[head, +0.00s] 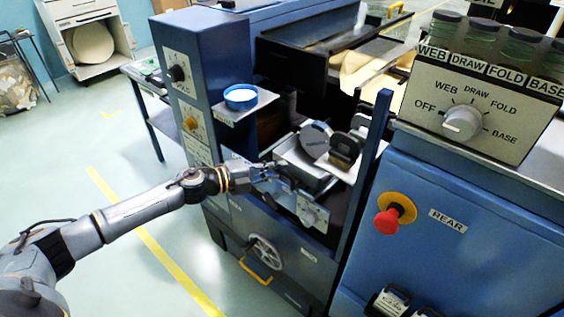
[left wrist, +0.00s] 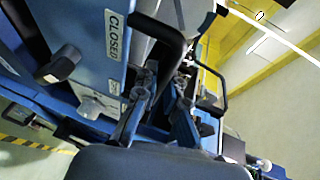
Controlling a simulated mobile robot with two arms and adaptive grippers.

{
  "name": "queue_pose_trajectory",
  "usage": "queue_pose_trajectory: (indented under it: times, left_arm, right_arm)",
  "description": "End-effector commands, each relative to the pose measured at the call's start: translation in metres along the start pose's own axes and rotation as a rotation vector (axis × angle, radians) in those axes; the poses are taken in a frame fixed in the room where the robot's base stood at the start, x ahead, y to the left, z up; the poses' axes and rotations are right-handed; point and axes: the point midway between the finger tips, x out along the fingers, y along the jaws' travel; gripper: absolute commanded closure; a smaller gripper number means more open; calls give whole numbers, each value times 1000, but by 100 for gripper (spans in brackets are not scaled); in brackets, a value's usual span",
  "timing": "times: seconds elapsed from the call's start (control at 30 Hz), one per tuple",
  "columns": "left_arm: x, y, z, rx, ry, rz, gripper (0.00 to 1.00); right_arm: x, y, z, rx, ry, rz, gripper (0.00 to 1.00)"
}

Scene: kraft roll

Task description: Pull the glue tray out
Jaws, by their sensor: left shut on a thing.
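The glue tray appears to be the grey metal tray (head: 318,184) under the rollers in the machine's open bay; its label is too small to read. My left gripper (head: 270,174) is at the left of its front. In the left wrist view the left gripper's fingers (left wrist: 167,78) are closed around a bent black handle (left wrist: 172,38). Where the handle joins the tray is partly hidden. My right gripper is in neither view.
A blue panel lettered CLOSED (left wrist: 116,38) is beside the handle. A blue-rimmed white cup (head: 240,97) stands on a small shelf above left. A handwheel (head: 264,252) is below. A red stop button (head: 388,222) is at right. Floor at left is clear.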

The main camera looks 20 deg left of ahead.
Motion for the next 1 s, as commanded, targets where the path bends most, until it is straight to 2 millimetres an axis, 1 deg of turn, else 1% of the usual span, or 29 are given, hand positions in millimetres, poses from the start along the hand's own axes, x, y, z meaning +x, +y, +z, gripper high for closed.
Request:
queue_pose_trajectory:
  times: [0.1, 0.23, 0.57, 0.6, 0.63, 0.9, 1.0]
  left_arm:
    - [-5, 3, -4, -2, 4, 3, 100]
    - [-8, 3, -5, -2, 4, 3, 100]
    - [-8, 3, -4, -1, 3, 1, 100]
    - [-8, 3, -4, -1, 3, 1, 82]
    - [-8, 3, -4, -1, 3, 1, 80]
    - [-8, 2, -4, -1, 1, 0, 80]
    - [-12, 2, -3, 0, 0, 1, 80]
  right_arm:
    - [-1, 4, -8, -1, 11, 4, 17]
    - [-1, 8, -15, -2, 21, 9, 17]
    - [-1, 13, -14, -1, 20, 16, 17]
    - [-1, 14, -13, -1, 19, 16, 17]
    - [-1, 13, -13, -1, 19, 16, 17]
    - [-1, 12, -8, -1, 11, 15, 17]
    - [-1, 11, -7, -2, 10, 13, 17]
